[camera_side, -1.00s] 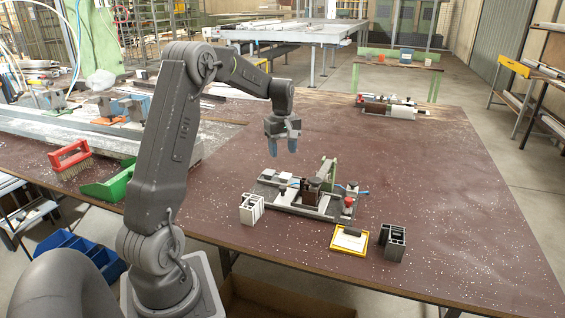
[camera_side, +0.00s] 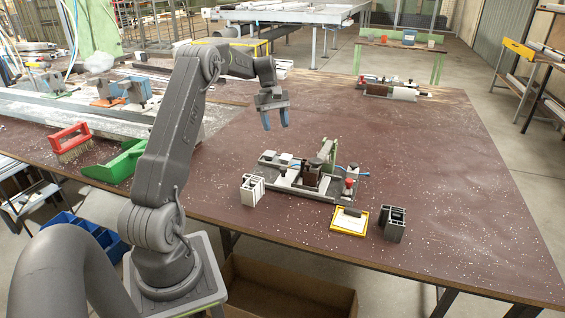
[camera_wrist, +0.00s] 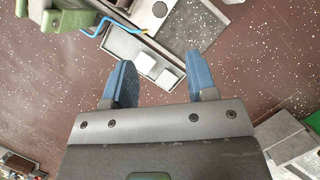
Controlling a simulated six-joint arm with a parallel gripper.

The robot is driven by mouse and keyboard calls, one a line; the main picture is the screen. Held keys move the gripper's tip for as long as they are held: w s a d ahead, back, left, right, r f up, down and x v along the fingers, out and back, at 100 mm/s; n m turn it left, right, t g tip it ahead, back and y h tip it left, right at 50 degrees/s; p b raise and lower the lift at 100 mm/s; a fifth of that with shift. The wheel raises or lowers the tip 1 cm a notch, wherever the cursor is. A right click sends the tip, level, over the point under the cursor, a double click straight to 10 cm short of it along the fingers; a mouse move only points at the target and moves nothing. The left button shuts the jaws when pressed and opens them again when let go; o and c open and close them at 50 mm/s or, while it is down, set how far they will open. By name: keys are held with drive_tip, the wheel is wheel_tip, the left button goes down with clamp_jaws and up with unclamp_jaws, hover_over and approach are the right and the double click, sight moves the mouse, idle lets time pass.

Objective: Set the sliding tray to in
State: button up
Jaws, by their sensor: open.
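The clamp fixture (camera_side: 325,190) stands on the brown bench, with a green upright, a dark block and a red knob. At its left end is a grey tray (camera_side: 268,160) with small pale blocks. In the wrist view this tray (camera_wrist: 118,40) lies beyond the fingertips, beside a dark grey plate (camera_wrist: 187,25). How far in or out it is set is unclear. My gripper (camera_side: 275,118) hangs above and behind the tray end, apart from it. Its two blue fingers are open and empty in the wrist view (camera_wrist: 160,78).
Pale profile pieces (camera_side: 252,190), a yellow-framed card (camera_side: 349,221) and a dark profile block (camera_side: 393,223) lie near the front edge. A green dustpan (camera_side: 118,163) and red brush (camera_side: 70,142) are at left. Another fixture (camera_side: 390,88) stands behind. The bench at right is clear.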

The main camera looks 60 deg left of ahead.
sight(283, 167)
drive_tip(key=x, duration=1.3)
drive_tip(key=shift+f, duration=0.2)
clamp_jaws()
